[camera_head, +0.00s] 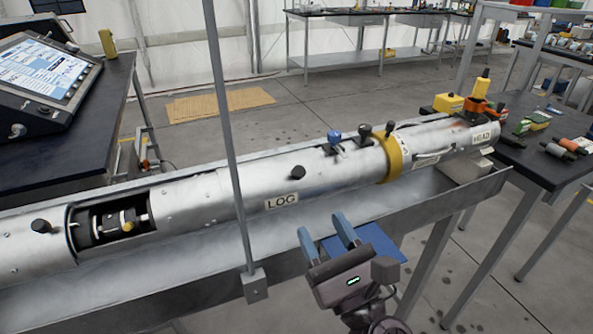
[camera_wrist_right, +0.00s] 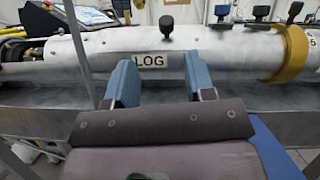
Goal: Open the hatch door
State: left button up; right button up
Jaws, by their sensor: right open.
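A long silver tube marked LOG (camera_head: 225,195) lies in a metal trough. A black knob (camera_head: 298,172) stands out from its side near the LOG label; the knob also shows in the wrist view (camera_wrist_right: 166,25). At left, a rectangular opening (camera_head: 110,219) in the tube shows dark inner parts. Another black knob (camera_head: 41,226) is left of the opening. I cannot tell which panel is the hatch door. My right gripper (camera_head: 326,229) is open and empty, in front of the tube and below the knob, its blue fingers toward the LOG label (camera_wrist_right: 150,61). My left gripper is not in view.
A thin grey post (camera_head: 228,130) rises in front of the tube. The trough's front wall (camera_head: 400,230) runs below it. A yellow ring (camera_head: 391,157) and clamp knobs sit farther right. A monitor (camera_head: 45,75) stands on the left table; a cluttered dark table (camera_head: 545,170) is at right.

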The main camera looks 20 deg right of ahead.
aim_at(298, 166)
jog(key=w+r+p, duration=0.1)
jog(key=w, duration=0.2)
jog(key=w+r+m, duration=0.1)
jog(key=w, duration=0.2)
jog(key=w+r+m+h+p, duration=0.1)
jog(key=w, duration=0.2)
jog(key=shift+r+p, duration=0.3)
jog(key=shift+r, duration=0.1)
jog(key=shift+x, duration=0.8)
jog(key=shift+d+f, duration=0.1)
jog(key=shift+c, duration=0.3)
grip_shut()
